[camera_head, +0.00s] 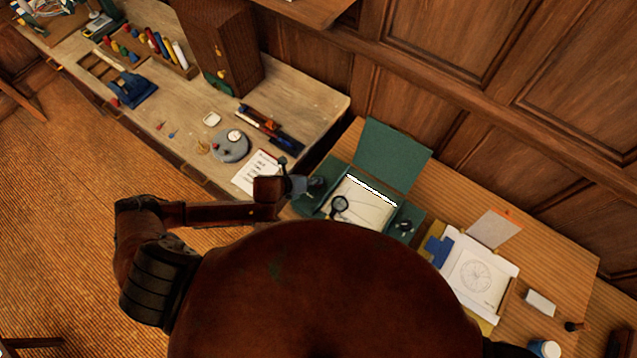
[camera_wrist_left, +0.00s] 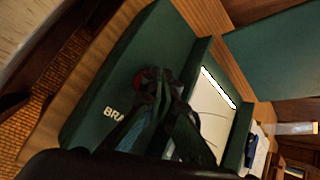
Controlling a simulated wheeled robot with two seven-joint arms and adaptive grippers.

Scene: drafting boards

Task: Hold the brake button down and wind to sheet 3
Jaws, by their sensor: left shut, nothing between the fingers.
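The green box (camera_head: 415,215) stands on the wooden table with its green back panel (camera_head: 390,155) raised. A pale sheet with thin lines (camera_head: 365,208) shows in its window. My left gripper (camera_head: 314,186) is shut and empty over the box's left part. In the left wrist view, the shut left gripper (camera_wrist_left: 160,85) is over the green top, beside the letters "BRA" (camera_wrist_left: 114,114). A bit of a red button (camera_wrist_left: 140,76) shows at its fingertips; I cannot tell whether it is pressed. A dark knob or crank (camera_head: 405,225) is on the box's right part. My right gripper is not in view.
To the right lie a drawing with a wheel (camera_head: 475,276) and a white block (camera_head: 540,302). The left bench holds a white card (camera_head: 257,172) and a grey dial (camera_head: 230,146). Wood panelling stands behind.

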